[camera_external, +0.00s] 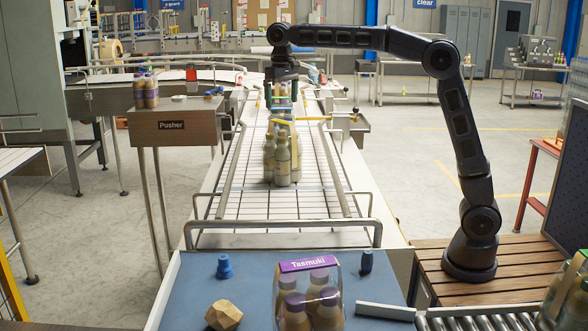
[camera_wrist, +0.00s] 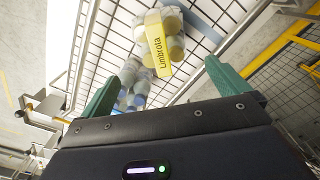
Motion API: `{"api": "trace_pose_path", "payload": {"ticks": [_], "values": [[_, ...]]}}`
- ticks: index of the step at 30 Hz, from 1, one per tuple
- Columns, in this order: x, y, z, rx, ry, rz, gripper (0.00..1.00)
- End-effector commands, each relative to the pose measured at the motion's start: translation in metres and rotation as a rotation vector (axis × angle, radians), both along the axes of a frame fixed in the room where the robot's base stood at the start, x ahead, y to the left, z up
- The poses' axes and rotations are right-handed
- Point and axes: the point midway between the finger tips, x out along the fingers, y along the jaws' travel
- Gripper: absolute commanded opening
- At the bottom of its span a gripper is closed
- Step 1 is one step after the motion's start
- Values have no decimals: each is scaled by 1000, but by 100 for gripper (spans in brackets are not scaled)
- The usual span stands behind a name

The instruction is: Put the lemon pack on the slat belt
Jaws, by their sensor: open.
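A pack of bottles with a yellow "Limbrota" label (camera_wrist: 157,45), which looks like the lemon pack, stands on a white gridded belt (camera_wrist: 205,12) in the wrist view. In the external view, bottles (camera_external: 282,165) stand close together on the white slatted belt (camera_external: 235,190). Which of them belong to the yellow-labelled pack is hard to tell there. My gripper (camera_external: 281,95) is above the belt, behind the front bottles. In the wrist view its green fingers (camera_wrist: 158,88) are wide apart with nothing held between them. The yellow-labelled pack is ahead of the fingertips, apart from them.
More bottles (camera_wrist: 132,80) stand beside the labelled pack. A purple-labelled "Tasmuki" pack (camera_external: 309,300) sits on the blue table (camera_external: 190,285) in front, with a wooden block (camera_external: 223,315) and small blue pieces. Metal rails (camera_external: 285,226) border the belt.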

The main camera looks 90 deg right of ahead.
Motion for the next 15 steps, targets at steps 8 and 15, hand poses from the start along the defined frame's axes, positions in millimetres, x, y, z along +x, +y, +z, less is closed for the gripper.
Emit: {"api": "trace_pose_path", "payload": {"ticks": [8, 15], "values": [[-8, 8, 17, -3, -10, 18, 100], [-61, 54, 22, -20, -61, 125, 100]]}}
